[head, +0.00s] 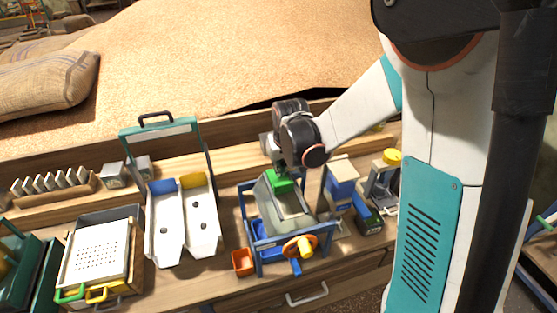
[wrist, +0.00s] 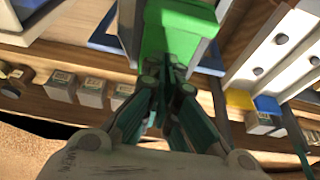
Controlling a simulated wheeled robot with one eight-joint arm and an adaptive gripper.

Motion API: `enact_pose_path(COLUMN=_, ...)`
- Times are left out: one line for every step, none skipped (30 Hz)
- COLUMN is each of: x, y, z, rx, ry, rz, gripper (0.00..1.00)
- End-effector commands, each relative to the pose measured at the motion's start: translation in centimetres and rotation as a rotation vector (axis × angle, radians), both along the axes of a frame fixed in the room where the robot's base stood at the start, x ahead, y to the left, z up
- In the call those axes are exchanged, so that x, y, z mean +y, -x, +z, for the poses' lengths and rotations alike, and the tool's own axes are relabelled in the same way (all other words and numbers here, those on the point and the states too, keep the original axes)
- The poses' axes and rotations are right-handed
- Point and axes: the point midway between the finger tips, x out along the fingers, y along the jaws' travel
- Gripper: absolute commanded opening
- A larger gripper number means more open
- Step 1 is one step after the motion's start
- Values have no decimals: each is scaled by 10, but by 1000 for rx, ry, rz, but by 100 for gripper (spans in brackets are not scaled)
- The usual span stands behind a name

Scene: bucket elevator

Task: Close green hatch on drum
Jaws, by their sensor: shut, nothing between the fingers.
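The drum (head: 284,207) is a grey-green, boxy, see-through body held in a blue frame (head: 256,262) on the bench. Its green hatch (head: 279,181) is at the drum's far upper end; in the wrist view the green hatch (wrist: 178,28) fills the top middle. My gripper (head: 281,168) is right above the hatch, with its fingers pointing down at it. In the wrist view my gripper (wrist: 172,72) is shut and empty, its fingertips at the near edge of the green part. I cannot tell whether they touch it, or whether the hatch is fully closed.
An orange handwheel (head: 299,248) is on the frame's near side, and a small orange bin (head: 243,262) stands left of it. A white two-lane chute (head: 182,222) is further left. A blue-and-white box unit (head: 342,178) stands close on the right. Grain (head: 230,60) lies behind.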

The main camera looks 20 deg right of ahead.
Motion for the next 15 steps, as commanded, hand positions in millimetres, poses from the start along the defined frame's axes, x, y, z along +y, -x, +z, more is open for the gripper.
enact_pose_path(x=0, y=7, z=0, rx=0, ry=0, rz=0, gripper=0)
enact_pose_path(x=0, y=10, z=0, rx=0, ry=0, rz=0, gripper=0)
enact_pose_path(x=0, y=14, z=1, rx=0, ry=0, rz=0, gripper=0)
enact_pose_path(x=0, y=16, z=1, rx=0, ry=0, rz=0, gripper=0)
enact_pose_path(x=0, y=18, z=1, rx=0, ry=0, rz=0, gripper=0)
enact_pose_path(x=0, y=20, z=1, rx=0, ry=0, rz=0, gripper=0)
enact_pose_path(x=0, y=22, z=1, rx=0, ry=0, rz=0, gripper=0)
enact_pose_path(x=0, y=23, z=1, rx=0, ry=0, rz=0, gripper=0)
enact_pose_path(x=0, y=24, z=1, rx=0, ry=0, rz=0, gripper=0)
enact_pose_path(x=0, y=24, z=1, rx=0, ry=0, rz=0, gripper=0)
enact_pose_path(x=0, y=24, z=1, rx=0, ry=0, rz=0, gripper=0)
enact_pose_path(x=0, y=24, z=1, rx=0, ry=0, rz=0, gripper=0)
enact_pose_path(x=0, y=24, z=1, rx=0, ry=0, rz=0, gripper=0)
enact_pose_path(x=0, y=24, z=1, rx=0, ry=0, rz=0, gripper=0)
enact_pose_path(x=0, y=24, z=1, rx=0, ry=0, rz=0, gripper=0)
